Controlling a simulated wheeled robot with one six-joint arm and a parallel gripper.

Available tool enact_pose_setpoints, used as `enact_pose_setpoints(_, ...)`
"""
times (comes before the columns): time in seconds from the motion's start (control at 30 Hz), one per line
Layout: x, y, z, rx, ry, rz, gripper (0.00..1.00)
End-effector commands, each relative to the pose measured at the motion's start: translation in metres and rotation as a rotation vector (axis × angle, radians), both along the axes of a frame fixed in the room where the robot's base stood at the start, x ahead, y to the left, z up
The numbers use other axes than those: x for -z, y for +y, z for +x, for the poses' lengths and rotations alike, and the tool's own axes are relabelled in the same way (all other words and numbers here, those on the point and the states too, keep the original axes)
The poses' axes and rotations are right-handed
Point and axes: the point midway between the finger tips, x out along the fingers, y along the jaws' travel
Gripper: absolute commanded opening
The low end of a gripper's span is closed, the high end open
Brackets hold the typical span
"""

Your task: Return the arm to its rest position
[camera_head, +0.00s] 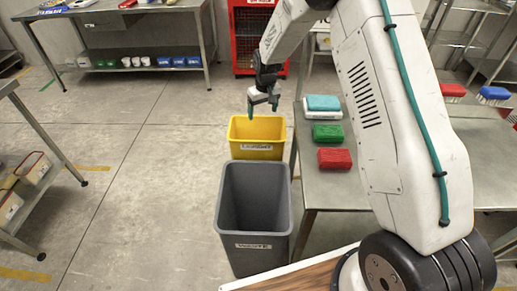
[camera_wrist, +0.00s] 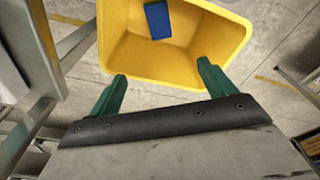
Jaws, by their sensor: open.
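My gripper (camera_head: 263,104) is open and empty, pointing down above the yellow bin (camera_head: 256,153) in the head view. In the wrist view the two green fingers of my gripper (camera_wrist: 158,90) are spread apart with nothing between them. The yellow bin (camera_wrist: 118,48) lies beyond the fingertips there, and a blue block (camera_wrist: 158,20) rests inside it. My white arm reaches across the right half of the head view and hides part of the table.
A grey bin (camera_head: 254,246) stands in front of the yellow bin. The metal table (camera_head: 325,188) at right holds a light-blue block (camera_head: 323,102), a green block (camera_head: 327,132) and a red block (camera_head: 334,158). A red cabinet (camera_head: 247,45) stands behind. Open floor lies to the left.

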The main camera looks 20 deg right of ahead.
Motion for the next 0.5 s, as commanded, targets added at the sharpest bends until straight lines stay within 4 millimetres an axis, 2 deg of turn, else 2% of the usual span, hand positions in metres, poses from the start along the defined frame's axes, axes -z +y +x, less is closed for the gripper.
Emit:
enact_pose_setpoints(0.03,-0.0071,-0.0002,-0.0005,0.0,-0.001,0.0,0.83)
enact_pose_setpoints(0.17,-0.0152,-0.0004,-0.0019,0.0,0.001,0.0,0.83)
enact_pose_setpoints(0.5,-0.0166,-0.0004,-0.002,0.0,0.001,0.0,0.83)
